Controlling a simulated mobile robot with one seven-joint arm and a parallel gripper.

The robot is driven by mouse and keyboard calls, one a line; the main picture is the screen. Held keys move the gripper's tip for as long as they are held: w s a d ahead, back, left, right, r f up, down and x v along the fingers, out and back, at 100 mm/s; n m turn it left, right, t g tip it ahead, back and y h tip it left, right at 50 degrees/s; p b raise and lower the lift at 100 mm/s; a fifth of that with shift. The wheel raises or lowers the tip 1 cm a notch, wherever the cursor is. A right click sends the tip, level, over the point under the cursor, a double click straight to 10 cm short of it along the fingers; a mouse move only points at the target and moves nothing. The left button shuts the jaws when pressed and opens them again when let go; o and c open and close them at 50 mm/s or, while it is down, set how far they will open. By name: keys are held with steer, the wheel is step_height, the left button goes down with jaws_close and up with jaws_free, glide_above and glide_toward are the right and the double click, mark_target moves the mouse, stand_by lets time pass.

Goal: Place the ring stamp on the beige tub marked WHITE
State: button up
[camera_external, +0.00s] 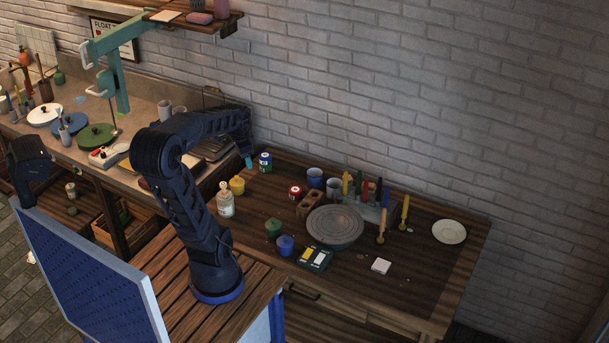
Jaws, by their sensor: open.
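A beige tub (226,207) with a dark label stands near the left edge of the wooden table. Its label is too small to read. A pale knob-like piece (224,186) shows at its top; I cannot tell whether it is a lid or a separate thing. I cannot tell which thing is the ring stamp. My gripper (249,160) is open, high at the table's back left, apart from the tub. Its fingers are small and partly hidden.
A grey round wheel (335,226) sits mid-table. Behind it stand a rack of coloured tools (371,208) and small cups (315,178).

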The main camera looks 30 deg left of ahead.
steer(key=s+d+r+n+t, duration=0.1)
steer(key=s+d+r+n, duration=0.3)
steer(key=s+d+n, duration=0.2)
steer(key=shift+s+d+n+t+h, duration=0.3)
steer(key=shift+s+n+t+h, duration=0.1)
steer(key=shift+s, duration=0.65)
steer(key=shift+r, duration=0.1)
stand_by(0.3)
